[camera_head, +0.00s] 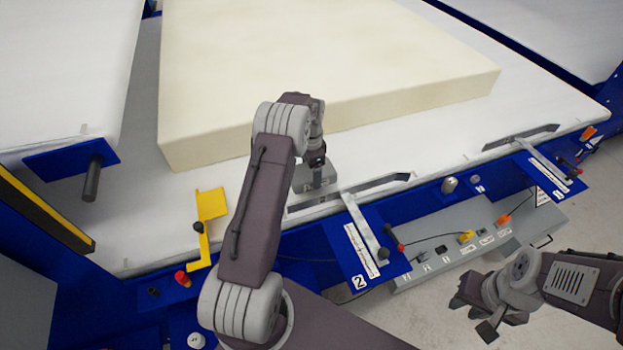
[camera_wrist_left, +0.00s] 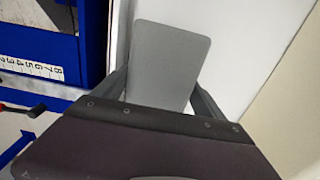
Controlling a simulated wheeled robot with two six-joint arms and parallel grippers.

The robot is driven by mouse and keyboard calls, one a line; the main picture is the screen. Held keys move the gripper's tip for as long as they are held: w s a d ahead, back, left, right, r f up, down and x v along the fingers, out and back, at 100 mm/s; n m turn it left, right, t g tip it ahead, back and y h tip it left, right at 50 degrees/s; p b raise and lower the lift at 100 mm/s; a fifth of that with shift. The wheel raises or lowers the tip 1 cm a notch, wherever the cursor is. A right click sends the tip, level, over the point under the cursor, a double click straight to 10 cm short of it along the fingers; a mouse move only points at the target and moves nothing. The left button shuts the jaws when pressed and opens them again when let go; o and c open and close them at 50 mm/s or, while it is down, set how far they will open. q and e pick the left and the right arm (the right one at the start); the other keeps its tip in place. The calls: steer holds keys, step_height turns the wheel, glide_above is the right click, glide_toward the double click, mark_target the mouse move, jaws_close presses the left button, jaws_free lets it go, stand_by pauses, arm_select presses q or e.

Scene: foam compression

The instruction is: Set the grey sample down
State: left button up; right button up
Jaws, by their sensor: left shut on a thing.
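The grey sample (camera_wrist_left: 165,65) is a flat, smooth grey plate with rounded corners in the left wrist view. My left gripper (camera_wrist_left: 163,95) is shut on it, with one finger at each side. In the head view my left gripper (camera_head: 318,176) points down over the front of the white table, just in front of the large cream foam block. I cannot tell whether the sample touches the table. My right gripper (camera_head: 474,308) hangs over the floor at the lower right, away from the sample; its jaw opening is unclear.
The cream foam block (camera_head: 300,75) lies on the white table (camera_head: 435,150). Metal bars (camera_head: 380,185) and blue scale brackets (camera_head: 362,250) line the front edge. A yellow bracket (camera_head: 210,205) stands to the left. A grey control panel (camera_head: 470,245) sits below.

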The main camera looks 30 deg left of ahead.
mark_target(311, 171)
arm_select(q)
steer(key=shift+f, duration=2.2)
steer(key=o, duration=1.3)
step_height(311, 171, up, 12)
steer(key=shift+r, duration=0.25)
steer(key=s+d+n, duration=0.2)
steer(key=s+d, duration=0.3)
steer(key=s, duration=0.2)
steer(key=s+d+n, duration=0.3)
steer(key=s+d, duration=0.1)
steer(key=s, duration=0.4)
steer(key=s+d+n+t, duration=0.1)
steer(key=s+d+n, duration=0.2)
steer(key=s+d, duration=0.2)
steer(key=shift+s+d+r, duration=0.15)
steer(key=shift+s, duration=0.75)
steer(key=shift+s+d+r, duration=0.1)
steer(key=shift+s+d, duration=0.05)
steer(key=shift+s, duration=0.7)
